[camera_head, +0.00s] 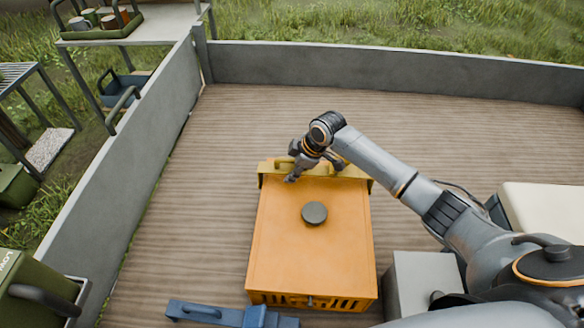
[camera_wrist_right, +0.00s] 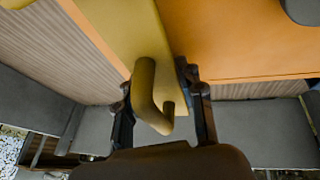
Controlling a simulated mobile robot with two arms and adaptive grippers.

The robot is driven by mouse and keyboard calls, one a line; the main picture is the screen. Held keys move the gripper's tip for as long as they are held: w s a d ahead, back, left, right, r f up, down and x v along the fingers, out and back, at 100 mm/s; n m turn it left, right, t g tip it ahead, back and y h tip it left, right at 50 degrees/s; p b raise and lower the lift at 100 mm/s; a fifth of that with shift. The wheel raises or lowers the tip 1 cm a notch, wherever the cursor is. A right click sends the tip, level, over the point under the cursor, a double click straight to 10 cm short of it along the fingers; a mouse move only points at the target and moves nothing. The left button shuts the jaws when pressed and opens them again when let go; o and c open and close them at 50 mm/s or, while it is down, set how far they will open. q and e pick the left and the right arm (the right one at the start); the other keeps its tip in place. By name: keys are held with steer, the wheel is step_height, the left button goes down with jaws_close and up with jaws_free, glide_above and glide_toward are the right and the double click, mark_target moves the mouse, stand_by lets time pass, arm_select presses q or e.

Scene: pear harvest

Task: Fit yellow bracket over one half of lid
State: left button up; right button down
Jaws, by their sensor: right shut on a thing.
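The orange lid (camera_head: 300,248) tops a slatted orange crate in the middle of the wooden deck, with a dark round knob (camera_head: 314,213) on it. The yellow bracket (camera_head: 350,180) lies along the far edge of the lid in the head view. In the right wrist view the bracket (camera_wrist_right: 122,35) runs beside the orange lid (camera_wrist_right: 235,45). My right gripper (camera_head: 291,178) is shut on the bracket's curved handle (camera_wrist_right: 145,92), which shows between its fingers. The gripper hides part of the bracket, and I cannot tell whether the bracket is fully seated. My left gripper is not in view.
A blue bracket-like piece (camera_head: 205,312) lies at the near edge, close to the crate. A grey wall (camera_head: 390,66) bounds the deck at the back, and another runs along the left. Grey and cream boxes stand at the right. The deck left of the crate is clear.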

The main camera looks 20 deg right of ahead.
steer(key=shift+r+p, duration=0.1)
steer(key=shift+p, duration=0.55)
stand_by(0.8)
steer(key=shift+f, duration=0.5)
stand_by(0.4)
steer(key=c, duration=0.8)
jaws_free()
steer(key=shift+o, duration=0.2)
steer(key=shift+s, duration=0.1)
steer(key=v, duration=1.2)
